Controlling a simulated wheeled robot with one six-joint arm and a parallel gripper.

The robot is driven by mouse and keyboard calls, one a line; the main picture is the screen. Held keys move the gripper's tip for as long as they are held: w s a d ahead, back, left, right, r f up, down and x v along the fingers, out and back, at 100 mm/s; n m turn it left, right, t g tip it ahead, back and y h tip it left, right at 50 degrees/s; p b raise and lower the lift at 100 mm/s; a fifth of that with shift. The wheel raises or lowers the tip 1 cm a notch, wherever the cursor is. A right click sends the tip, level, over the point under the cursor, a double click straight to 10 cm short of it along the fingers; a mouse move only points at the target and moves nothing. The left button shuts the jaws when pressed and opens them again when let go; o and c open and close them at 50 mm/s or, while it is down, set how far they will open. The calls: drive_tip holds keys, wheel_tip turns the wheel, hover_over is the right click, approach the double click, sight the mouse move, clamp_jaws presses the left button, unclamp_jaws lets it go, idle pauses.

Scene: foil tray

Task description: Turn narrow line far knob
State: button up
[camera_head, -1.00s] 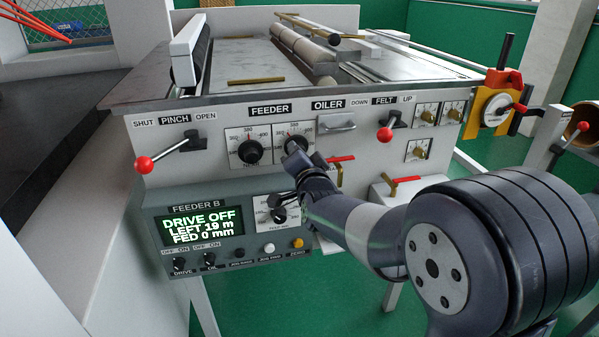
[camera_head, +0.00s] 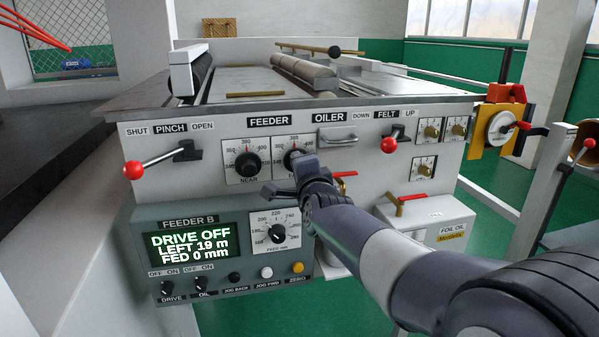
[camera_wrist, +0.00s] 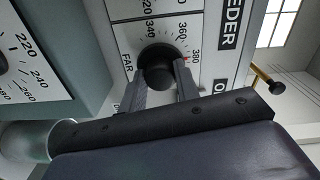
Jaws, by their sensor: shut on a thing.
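The far knob (camera_head: 293,159) is a round black knob on a white dial plate under the FEEDER label, right of the near knob (camera_head: 246,165). In the wrist view the far knob (camera_wrist: 157,62) sits between my two fingers, beside the word FAR. A red mark on its dial lies near 380. My gripper (camera_head: 298,172) is at the panel in front of this knob and hides its lower right part. The wrist view shows my gripper (camera_wrist: 164,82) shut on the knob, one finger on each side.
The FEEDER B screen (camera_head: 194,244) reads DRIVE OFF, LEFT 19 m, FED 0 mm. A feed dial (camera_head: 276,232) is just below my gripper. A red-ended pinch lever (camera_head: 133,170) is at left, a felt lever (camera_head: 388,145) at right. Red-handled valves (camera_head: 410,198) stand right of my arm.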

drive_tip(key=o, duration=1)
drive_tip(key=p+v, duration=0.1)
drive_tip(key=v, duration=0.9)
drive_tip(key=shift+s+d, duration=0.15)
drive_tip(key=shift+s, duration=0.25)
drive_tip(key=b+x, duration=0.1)
drive_tip(key=x, duration=1)
drive_tip(key=shift+s, duration=0.1)
